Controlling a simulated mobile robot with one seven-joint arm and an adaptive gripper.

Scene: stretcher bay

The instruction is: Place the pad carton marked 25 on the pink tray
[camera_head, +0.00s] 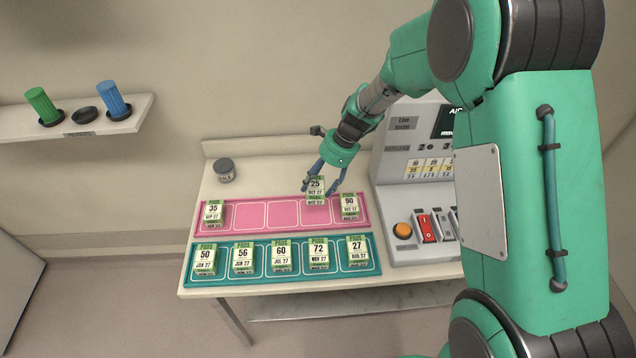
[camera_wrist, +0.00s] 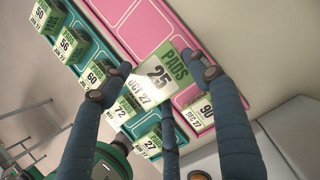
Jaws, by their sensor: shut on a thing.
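The pad carton marked 25 (camera_head: 315,189), white with a green top, is between the fingers of my gripper (camera_head: 322,187), which is shut on it. It is over the fourth space of the pink tray (camera_head: 250,215), left of the carton marked 90 (camera_head: 349,205), and looks raised above the tray. The wrist view shows the 25 carton (camera_wrist: 158,78) large and upright between my fingers (camera_wrist: 155,85), with the pink tray (camera_wrist: 150,22) behind it. The carton marked 35 (camera_head: 214,213) stands in the leftmost pink space. The second and third pink spaces are bare.
In front, a teal tray (camera_head: 190,272) holds cartons marked 50, 56, 60, 72 and 27. A grey device with an orange button (camera_head: 403,230) stands right of the trays. A small dark-lidded jar (camera_head: 225,170) is behind.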

